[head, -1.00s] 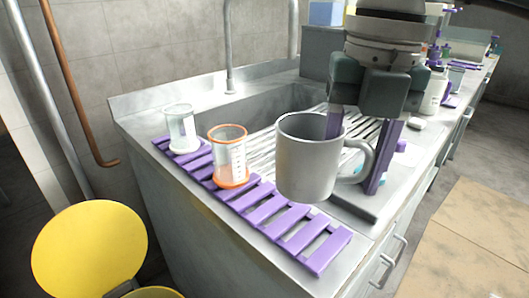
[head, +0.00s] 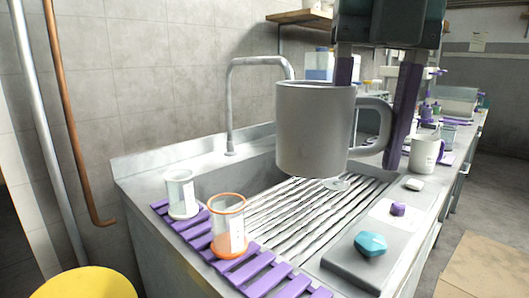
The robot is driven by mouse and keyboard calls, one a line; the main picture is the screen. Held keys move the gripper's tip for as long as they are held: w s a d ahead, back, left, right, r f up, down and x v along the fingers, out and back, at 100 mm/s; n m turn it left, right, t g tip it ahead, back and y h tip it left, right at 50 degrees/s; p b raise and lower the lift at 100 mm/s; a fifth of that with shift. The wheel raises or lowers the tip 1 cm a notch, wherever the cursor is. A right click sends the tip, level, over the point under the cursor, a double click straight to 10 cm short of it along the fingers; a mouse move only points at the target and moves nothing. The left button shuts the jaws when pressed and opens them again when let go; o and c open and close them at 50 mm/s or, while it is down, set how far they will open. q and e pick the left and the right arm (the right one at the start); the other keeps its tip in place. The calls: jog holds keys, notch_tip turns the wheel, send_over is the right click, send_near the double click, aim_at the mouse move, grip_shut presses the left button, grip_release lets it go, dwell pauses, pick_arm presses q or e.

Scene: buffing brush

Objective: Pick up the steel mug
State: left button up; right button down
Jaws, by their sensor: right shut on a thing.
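The steel mug (head: 313,130) is grey and upright, with its handle to the right. It hangs in the air over the sink's ribbed drainboard. My right gripper (head: 372,118) comes down from above and is shut on the mug. One purple finger goes down at the rim, its tip hidden by the mug wall; the other passes beside the handle. My left gripper is not in view.
A purple slatted rack (head: 262,272) carries a clear beaker (head: 181,196) and an orange-rimmed beaker (head: 228,228). A faucet (head: 231,110) rises behind the sink. A teal object (head: 371,244) and a white mug (head: 424,155) are at right.

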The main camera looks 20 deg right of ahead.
jog(key=shift+r, duration=0.6)
dwell(0.9)
dwell(0.8)
dwell(1.0)
